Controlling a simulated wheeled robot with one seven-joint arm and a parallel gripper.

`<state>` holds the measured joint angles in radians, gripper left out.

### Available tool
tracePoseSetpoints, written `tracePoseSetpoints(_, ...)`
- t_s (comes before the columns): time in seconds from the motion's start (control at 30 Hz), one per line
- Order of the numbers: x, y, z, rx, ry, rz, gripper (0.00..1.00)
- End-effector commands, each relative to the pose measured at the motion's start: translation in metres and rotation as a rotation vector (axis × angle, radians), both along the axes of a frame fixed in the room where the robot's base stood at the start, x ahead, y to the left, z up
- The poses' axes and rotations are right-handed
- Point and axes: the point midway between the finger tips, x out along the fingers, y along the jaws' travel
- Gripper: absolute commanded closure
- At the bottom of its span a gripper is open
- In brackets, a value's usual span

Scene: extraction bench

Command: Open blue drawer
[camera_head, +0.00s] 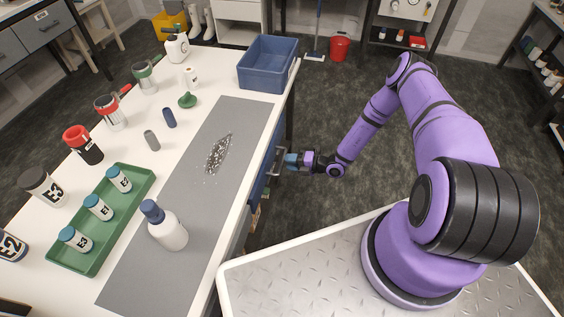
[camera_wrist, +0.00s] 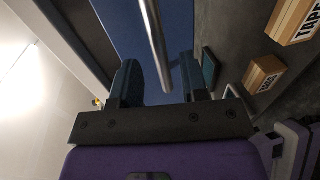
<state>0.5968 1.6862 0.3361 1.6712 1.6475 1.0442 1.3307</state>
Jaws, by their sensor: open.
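The blue drawer (camera_head: 262,187) is set in the side of the white bench, below its right edge. Its blue front (camera_wrist: 118,30) fills the upper middle of the wrist view. A metal bar handle (camera_wrist: 155,42) runs down across that front. My gripper (camera_head: 287,161) is at the drawer's handle, beside the bench edge. In the wrist view, my gripper (camera_wrist: 160,82) has its dark fingers apart, one on each side of the bar's near end. I cannot tell whether either finger touches the bar.
A blue bin (camera_head: 267,64), a grey mat (camera_head: 150,245) with a dark speckled patch, a white bottle (camera_head: 168,232) and a green tray (camera_head: 137,205) of jars stand on the bench. Floor beside the arm is clear.

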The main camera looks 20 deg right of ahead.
Motion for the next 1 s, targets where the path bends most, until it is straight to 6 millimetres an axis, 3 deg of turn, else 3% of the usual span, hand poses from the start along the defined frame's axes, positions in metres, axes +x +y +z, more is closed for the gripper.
tracePoseSetpoints(0.23, 0.017, 0.026, -0.006, -0.001, 0.000, 0.001, 0.59)
tracePoseSetpoints(0.63, 0.021, 0.031, -0.007, -0.001, -0.001, 0.000, 0.59)
tracePoseSetpoints(0.67, 0.021, 0.031, -0.007, -0.001, -0.001, 0.000, 0.61)
tracePoseSetpoints(0.83, 0.021, 0.031, -0.007, -0.001, 0.000, 0.000, 1.00)
tracePoseSetpoints(1.0, 0.021, 0.031, -0.007, -0.001, 0.000, 0.000, 1.00)
